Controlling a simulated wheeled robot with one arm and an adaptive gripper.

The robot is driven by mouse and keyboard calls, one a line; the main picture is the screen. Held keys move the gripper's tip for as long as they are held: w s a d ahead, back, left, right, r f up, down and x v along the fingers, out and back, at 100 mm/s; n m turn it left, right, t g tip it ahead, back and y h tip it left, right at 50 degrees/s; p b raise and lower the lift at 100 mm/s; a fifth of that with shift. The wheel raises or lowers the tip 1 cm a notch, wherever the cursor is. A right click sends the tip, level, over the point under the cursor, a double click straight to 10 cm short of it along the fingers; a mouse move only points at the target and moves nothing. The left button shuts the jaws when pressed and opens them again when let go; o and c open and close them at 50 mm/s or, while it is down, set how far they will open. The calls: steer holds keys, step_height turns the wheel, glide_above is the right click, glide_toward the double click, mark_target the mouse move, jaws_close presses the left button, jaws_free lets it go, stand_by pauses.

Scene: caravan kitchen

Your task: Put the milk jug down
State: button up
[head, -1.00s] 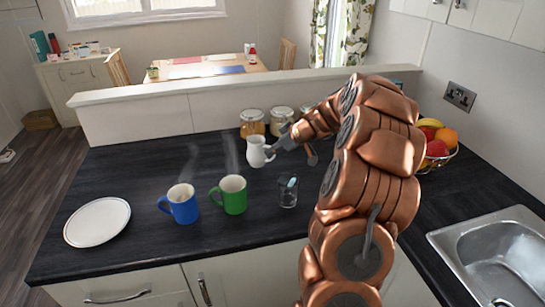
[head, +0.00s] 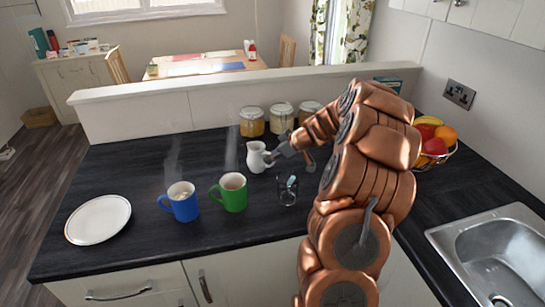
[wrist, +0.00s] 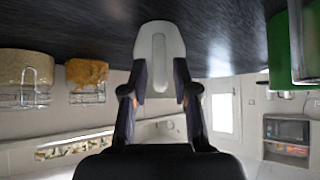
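The small white milk jug (head: 257,158) stands upright on the dark worktop, in front of the glass jars, behind and right of the green mug. My gripper (head: 274,156) is at its right side, by the handle. In the wrist view, turned upside down, the jug (wrist: 160,38) is straight ahead. The two dark fingers (wrist: 160,88) stand apart on either side of its handle, with what looks like a gap at each side. The jug's base seems to rest on the worktop (wrist: 90,22).
A green mug (head: 233,194) and a blue mug (head: 182,203) steam at front left; a plate (head: 98,219) lies further left. Several jars (head: 252,122) stand behind. A fruit basket (head: 436,145) and sink (head: 495,255) are right.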

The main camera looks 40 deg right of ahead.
steer(key=shift+o, duration=0.3)
steer(key=shift+r, duration=0.1)
steer(key=b+v, duration=0.4)
steer(key=v, duration=0.8)
steer(key=s+a+g+y, duration=0.1)
steer(key=s+a+g, duration=0.25)
steer(key=a, duration=1.05)
steer(key=s+a+g, duration=0.2)
steer(key=s+a, duration=0.2)
steer(key=a, duration=0.9)
steer(key=s+a+f+m+g+h, duration=0.1)
steer(key=s+a+f, duration=0.1)
steer(key=s, duration=0.6)
steer(key=s+a+f+m+g+h, duration=0.2)
steer(key=s, duration=0.7)
steer(key=s+a+f+m+g+h, duration=0.1)
steer(key=s+a+f, duration=0.1)
steer(key=s, duration=0.6)
steer(key=shift+a+f+g, duration=0.15)
steer(key=shift+a+g, duration=0.2)
steer(key=shift+a, duration=0.25)
steer(key=shift+s, duration=0.15)
